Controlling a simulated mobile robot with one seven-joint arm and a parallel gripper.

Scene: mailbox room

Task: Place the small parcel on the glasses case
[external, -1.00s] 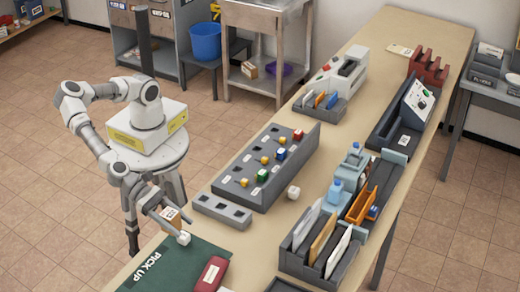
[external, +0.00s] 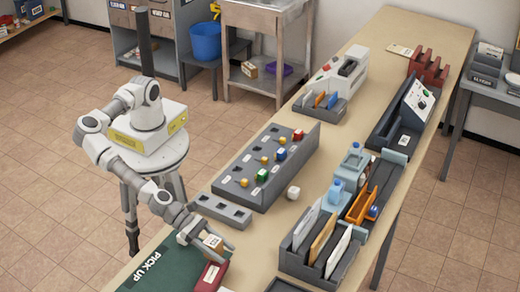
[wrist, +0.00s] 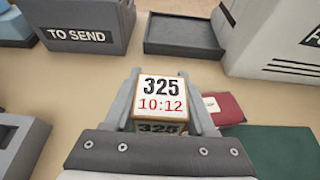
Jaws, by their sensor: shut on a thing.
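My gripper (external: 220,249) is shut on the small parcel (external: 213,242), a brown cube with a white label. The parcel appears over or beside the far end of the case; the exact gap cannot be told. In the wrist view the case (wrist: 226,108) shows just right of the right finger, partly hidden by it.
A low grey slotted holder (external: 222,211) and a grey sorting rack (external: 265,170) stand behind. A white cube (external: 293,193) and an envelope rack (external: 318,245) are to the right. Bare counter lies between.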

